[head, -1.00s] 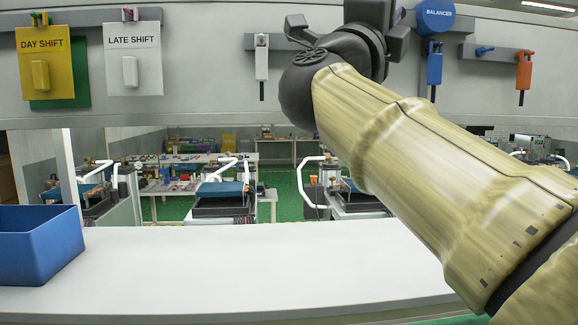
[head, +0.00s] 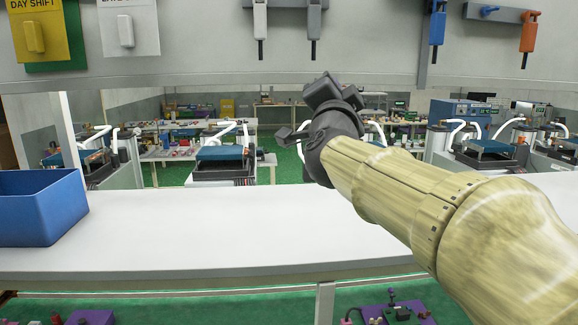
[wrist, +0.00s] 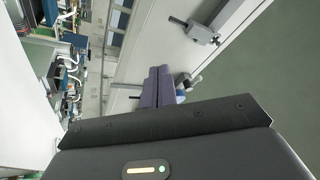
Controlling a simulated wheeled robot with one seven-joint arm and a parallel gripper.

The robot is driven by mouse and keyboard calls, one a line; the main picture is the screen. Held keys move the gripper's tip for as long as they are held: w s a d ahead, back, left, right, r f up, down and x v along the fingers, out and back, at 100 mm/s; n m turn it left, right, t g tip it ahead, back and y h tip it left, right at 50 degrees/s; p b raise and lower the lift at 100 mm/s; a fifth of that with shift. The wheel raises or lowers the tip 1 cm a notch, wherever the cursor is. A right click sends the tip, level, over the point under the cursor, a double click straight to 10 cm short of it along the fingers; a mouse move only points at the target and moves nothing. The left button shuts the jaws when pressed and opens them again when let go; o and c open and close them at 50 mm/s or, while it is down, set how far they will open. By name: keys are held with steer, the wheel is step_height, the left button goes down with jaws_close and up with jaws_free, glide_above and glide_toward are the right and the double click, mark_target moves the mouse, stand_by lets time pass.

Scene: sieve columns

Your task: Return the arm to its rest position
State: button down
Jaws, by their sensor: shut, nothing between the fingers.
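My arm, pale and wood-patterned, reaches in from the right side of the head view and ends in a dark wrist. My gripper (head: 286,134) is small there and partly hidden behind the wrist, above the far edge of the white table. In the wrist view my gripper (wrist: 158,87) shows two purple-grey fingers pressed side by side, with nothing between them. It touches nothing that I can see.
A blue bin (head: 40,208) stands at the left of the white table (head: 200,235); the table's middle is clear. Tools hang on the wall panel above, including an orange one (head: 528,35) and a blue one (head: 437,28). Purple items (head: 395,310) lie below the table's front edge.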

step_height(320, 180, down, 32)
steer(key=s+n+g+y, duration=0.2)
steer(key=n+g+y, duration=0.2)
steer(key=n+g, duration=0.5)
steer(key=s+d+f+n+g, duration=0.1)
steer(key=s+d+f+g, duration=0.1)
steer(key=s+f, duration=0.4)
steer(key=s+d+f+n+g, duration=0.1)
steer(key=s+d+f+g, duration=0.1)
steer(key=s+f+g, duration=0.2)
steer(key=s+d+f+n+g+h, duration=0.1)
steer(key=s+d+f+g, duration=0.2)
steer(key=s+f, duration=0.7)
steer(key=shift+f+g, duration=0.55)
steer(key=shift+g, duration=0.05)
